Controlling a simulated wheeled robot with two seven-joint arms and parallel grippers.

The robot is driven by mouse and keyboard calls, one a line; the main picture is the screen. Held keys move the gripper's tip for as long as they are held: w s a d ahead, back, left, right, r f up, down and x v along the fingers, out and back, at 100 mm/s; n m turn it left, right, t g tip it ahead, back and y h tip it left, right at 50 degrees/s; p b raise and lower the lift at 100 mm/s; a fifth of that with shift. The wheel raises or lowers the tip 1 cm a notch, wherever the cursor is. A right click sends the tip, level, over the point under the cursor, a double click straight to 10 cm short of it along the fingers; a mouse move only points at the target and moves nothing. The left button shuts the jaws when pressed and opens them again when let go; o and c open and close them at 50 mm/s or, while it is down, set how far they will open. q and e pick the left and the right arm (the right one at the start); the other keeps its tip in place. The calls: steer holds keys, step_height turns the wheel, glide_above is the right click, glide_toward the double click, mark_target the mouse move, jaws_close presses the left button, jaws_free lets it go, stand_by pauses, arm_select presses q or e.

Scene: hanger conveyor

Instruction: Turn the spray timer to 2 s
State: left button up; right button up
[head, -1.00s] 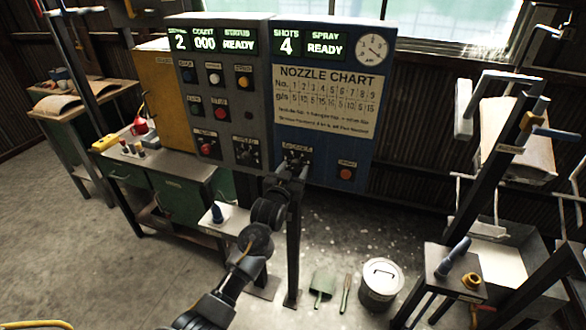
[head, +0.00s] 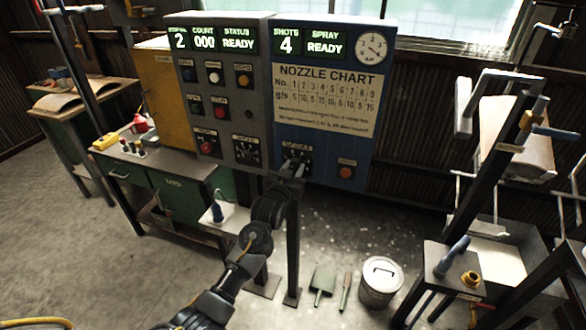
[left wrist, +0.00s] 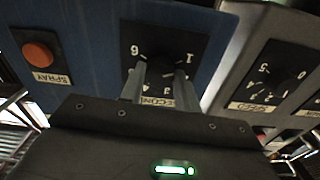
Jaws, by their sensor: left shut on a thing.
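The spray timer (head: 304,155) is a black dial plate low on the blue panel, and it also shows in the left wrist view (left wrist: 200,47). There it appears upside down, with white numbers around the knob and a label reading SECONDS, partly covered. My left gripper (head: 293,166) reaches the dial from below. In the left wrist view its two fingers (left wrist: 160,82) are shut on the timer's knob, one on each side. The fingers hide much of the knob, and I cannot tell which number it points to. My right gripper is not in view.
A red spray button (head: 346,172) sits right of the timer. A grey panel (head: 232,100) with another numbered dial (head: 246,150) adjoins on the left. The blue panel's displays read SHOTS 4 and SPRAY READY above the nozzle chart (head: 323,98). A metal can (head: 380,283) stands on the floor.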

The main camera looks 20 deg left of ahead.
arm_select(q)
steer(key=m+p, duration=0.1)
steer(key=m, duration=0.3)
steer(key=shift+r+m, duration=0.1)
steer(key=shift+m, duration=0.3)
steer(key=shift+m+p, duration=0.6)
steer(key=shift+m, duration=1.4)
steer(key=o, duration=1)
